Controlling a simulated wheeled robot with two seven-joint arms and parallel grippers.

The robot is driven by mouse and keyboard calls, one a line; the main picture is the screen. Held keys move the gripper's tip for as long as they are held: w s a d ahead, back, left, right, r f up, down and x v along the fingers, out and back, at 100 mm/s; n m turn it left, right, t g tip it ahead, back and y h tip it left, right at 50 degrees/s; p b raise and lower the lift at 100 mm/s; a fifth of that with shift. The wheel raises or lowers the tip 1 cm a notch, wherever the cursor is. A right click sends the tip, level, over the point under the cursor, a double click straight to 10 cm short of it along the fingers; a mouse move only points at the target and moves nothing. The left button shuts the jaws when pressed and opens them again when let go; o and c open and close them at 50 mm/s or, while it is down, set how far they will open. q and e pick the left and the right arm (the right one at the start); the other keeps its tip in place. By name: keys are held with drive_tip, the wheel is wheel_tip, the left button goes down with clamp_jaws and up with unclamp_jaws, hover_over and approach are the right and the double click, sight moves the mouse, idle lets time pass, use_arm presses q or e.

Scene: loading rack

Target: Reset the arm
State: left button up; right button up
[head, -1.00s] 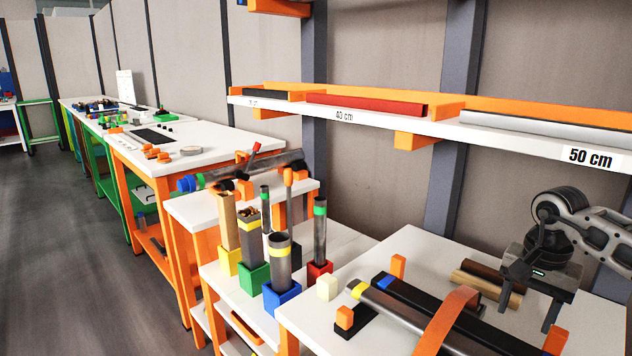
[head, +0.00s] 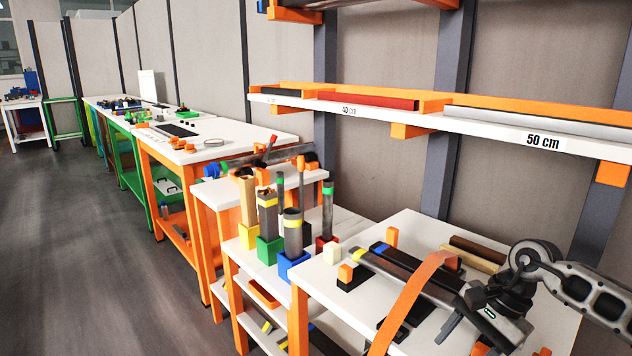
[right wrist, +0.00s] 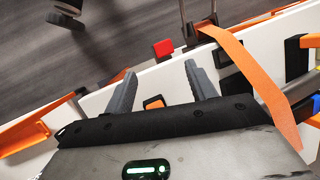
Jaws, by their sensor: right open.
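My right gripper (head: 463,338) is over the front right part of the near white table (head: 417,232), beside the orange strap, its fingers pointing down and to the left. In the right wrist view its two grey fingers (right wrist: 160,84) stand wide apart with nothing between them. My left gripper is not in view.
An orange strap (head: 410,300) arches over dark tubes (head: 395,262) lying in a holder on the near table. Upright tubes stand in coloured cups, including a blue one (head: 294,265), on the lower table to the left. A labelled shelf (head: 480,128) runs behind. Grey floor (head: 90,240) is open at left.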

drive_tip(key=s+a+r+m+t+y+p, duration=0.1)
drive_tip(key=s+a+r+m+t+y, duration=0.2)
drive_tip(key=a+m, duration=0.5)
drive_tip(key=s+a+r+m+t+y, duration=0.1)
drive_tip(key=a+m+t+y, duration=0.2)
drive_tip(key=a+m+y, duration=0.4)
drive_tip(key=s+a+r+m+t+y+p, duration=0.1)
drive_tip(key=s+a+r+m+t+y, duration=0.15)
drive_tip(key=a+m, duration=0.6)
drive_tip(key=s+d+f+m+h, duration=0.3)
drive_tip(key=f+m+h, duration=0.1)
drive_tip(key=m, duration=0.7)
drive_tip(key=s+d+f+m+t+h, duration=0.1)
drive_tip(key=s+d+f+m+h, duration=0.2)
drive_tip(key=f+m, duration=0.4)
drive_tip(key=s+d+f+m+h, duration=0.4)
drive_tip(key=s+f+m+h, duration=0.1)
drive_tip(key=m, duration=1.2)
drive_tip(key=shift+s+f+t+h+p, duration=0.15)
drive_tip(key=shift+f+t+h+p, duration=0.3)
drive_tip(key=shift+h, duration=0.5)
